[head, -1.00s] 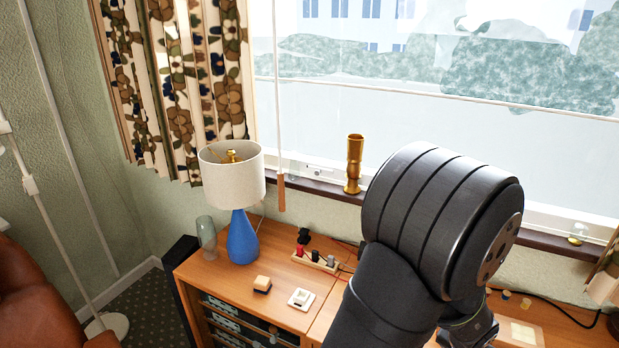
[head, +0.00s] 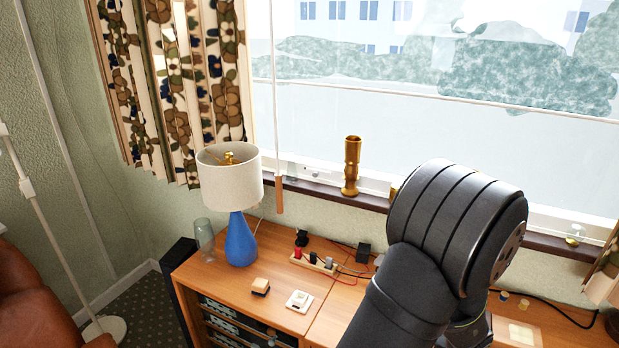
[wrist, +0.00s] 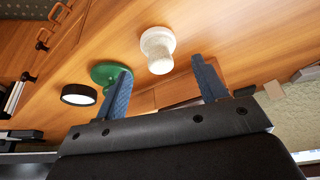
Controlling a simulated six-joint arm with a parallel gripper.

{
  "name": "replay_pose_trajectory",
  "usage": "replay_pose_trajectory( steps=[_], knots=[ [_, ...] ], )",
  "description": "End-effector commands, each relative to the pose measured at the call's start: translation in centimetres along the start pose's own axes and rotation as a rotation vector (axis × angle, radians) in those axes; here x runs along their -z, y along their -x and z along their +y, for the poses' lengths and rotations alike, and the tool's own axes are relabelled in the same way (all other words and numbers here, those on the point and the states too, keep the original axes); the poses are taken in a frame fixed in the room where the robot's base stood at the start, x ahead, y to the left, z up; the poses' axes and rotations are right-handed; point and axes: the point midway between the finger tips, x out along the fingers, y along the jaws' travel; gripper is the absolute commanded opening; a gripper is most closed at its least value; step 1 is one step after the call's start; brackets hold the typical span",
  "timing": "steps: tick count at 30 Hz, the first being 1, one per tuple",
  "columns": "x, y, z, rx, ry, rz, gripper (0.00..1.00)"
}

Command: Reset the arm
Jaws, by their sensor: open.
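My gripper (wrist: 164,92) shows in the wrist view with its two blue-grey fingers spread wide apart. Nothing is between the fingers. A white knob-like object (wrist: 158,50) stands on the wooden surface (wrist: 205,20) beyond the fingertips, apart from them. A green round object (wrist: 108,74) is partly hidden behind the left finger. In the head view my dark arm covers the right part of the cabinet and hides the gripper.
A blue lamp (head: 241,240) with a white shade, a glass (head: 204,233), a power strip (head: 313,263) and small blocks stand on the cabinet (head: 225,276). A brass vase (head: 351,166) stands on the windowsill. A dark round-rimmed object (wrist: 79,95) lies left of the gripper.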

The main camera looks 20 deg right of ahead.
Motion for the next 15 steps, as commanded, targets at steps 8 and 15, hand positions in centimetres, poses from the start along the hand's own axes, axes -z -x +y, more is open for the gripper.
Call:
replay_pose_trajectory(
  steps=[8,15],
  knots=[
    [-0.1,-3.8,0.0,0.000,0.000,-0.002,0.66],
    [1.4,-0.1,0.0,0.000,0.001,0.005,0.66]
  ],
)
